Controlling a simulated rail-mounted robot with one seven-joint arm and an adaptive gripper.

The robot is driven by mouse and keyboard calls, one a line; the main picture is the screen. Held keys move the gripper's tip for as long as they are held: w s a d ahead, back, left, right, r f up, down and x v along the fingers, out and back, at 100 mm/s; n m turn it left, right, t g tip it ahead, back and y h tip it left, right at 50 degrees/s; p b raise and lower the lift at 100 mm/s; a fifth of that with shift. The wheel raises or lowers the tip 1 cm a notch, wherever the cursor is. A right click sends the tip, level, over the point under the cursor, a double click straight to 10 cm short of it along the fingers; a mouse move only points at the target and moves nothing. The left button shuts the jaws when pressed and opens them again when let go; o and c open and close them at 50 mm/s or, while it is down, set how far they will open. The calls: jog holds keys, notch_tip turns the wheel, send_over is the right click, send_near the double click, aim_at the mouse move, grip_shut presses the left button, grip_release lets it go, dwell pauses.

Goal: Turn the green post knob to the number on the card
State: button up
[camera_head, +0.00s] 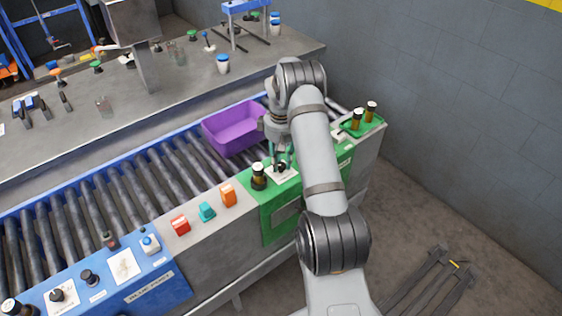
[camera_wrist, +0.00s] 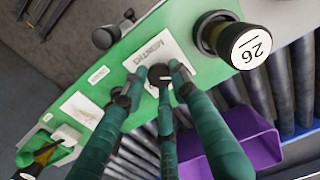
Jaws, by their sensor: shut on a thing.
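The green post (camera_head: 270,212) stands at the right end of the conveyor's front side; its green top (camera_wrist: 120,60) fills much of the wrist view. A small dark knob (camera_wrist: 159,73) sits on a white plate (camera_wrist: 155,52) with dark print on that top. My gripper (camera_head: 280,163) points down over the plate. Its dark teal fingers (camera_wrist: 155,84) are closed around the knob and partly hide it. The knob's pointer and any scale numbers cannot be made out. A pale card-like panel (camera_wrist: 80,113) lies on the green top; nothing on it is readable.
A dark jar (camera_head: 258,177) stands beside the plate; its white lid (camera_wrist: 250,47) reads 26. A purple bin (camera_head: 235,128) sits on the rollers behind. A green tray (camera_head: 362,124) with bottles is farther right. Red, teal and orange blocks line the grey panel leftward.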

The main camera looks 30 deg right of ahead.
aim_at(281, 165)
jog(key=shift+n, duration=0.3)
dwell(0.4)
jog(key=o, duration=1)
jog(key=shift+o, duration=0.8)
notch_tip(281, 165, up, 12)
notch_tip(281, 165, down, 12)
